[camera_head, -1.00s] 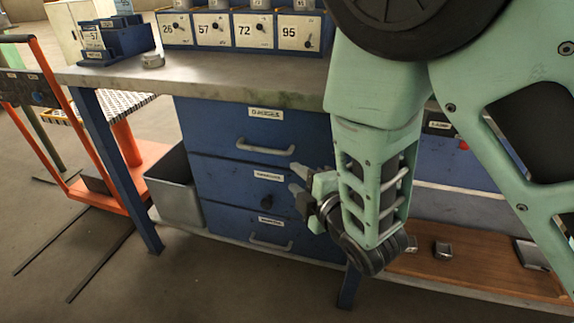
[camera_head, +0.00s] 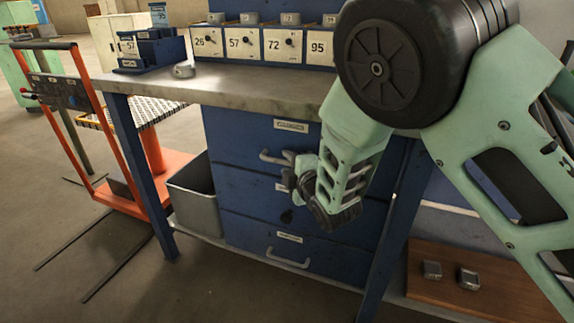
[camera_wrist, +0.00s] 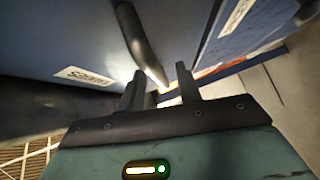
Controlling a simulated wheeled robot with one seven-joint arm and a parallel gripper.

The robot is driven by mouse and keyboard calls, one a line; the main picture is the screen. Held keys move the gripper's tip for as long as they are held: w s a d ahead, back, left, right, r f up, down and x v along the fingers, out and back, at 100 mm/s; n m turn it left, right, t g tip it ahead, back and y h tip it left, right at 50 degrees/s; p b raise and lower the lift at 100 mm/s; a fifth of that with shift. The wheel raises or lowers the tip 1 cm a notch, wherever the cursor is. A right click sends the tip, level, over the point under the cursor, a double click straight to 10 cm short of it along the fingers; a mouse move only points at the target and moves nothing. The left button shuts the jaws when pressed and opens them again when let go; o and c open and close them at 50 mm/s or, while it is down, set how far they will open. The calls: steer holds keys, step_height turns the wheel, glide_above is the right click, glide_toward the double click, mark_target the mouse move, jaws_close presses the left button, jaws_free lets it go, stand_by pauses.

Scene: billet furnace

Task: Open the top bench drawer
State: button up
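The top bench drawer is the blue drawer (camera_head: 235,135) under the worktop, with a white label and a light bar handle (camera_head: 268,157). It looks shut. My gripper (camera_head: 286,168) is at the right part of this handle in the head view and hides its right end. In the wrist view, the two dark fingers of my gripper (camera_wrist: 160,88) stand apart. A dark-looking handle bar (camera_wrist: 140,42) runs down towards the gap between them. I cannot tell whether the fingers touch it. A labelled blue drawer face (camera_wrist: 45,45) fills the left of that view.
Two more blue drawers sit below, the bottom one with a handle (camera_head: 288,262). A grey bin (camera_head: 196,210) and an orange trolley (camera_head: 150,200) stand left of the drawers. A blue bench leg (camera_head: 385,240) is right of them. The worktop (camera_head: 240,88) overhangs above.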

steer(key=shift+w+a+f, duration=0.1)
steer(key=shift+w+a, duration=0.2)
steer(key=shift+w, duration=0.35)
jaws_close()
steer(key=shift+s, duration=0.1)
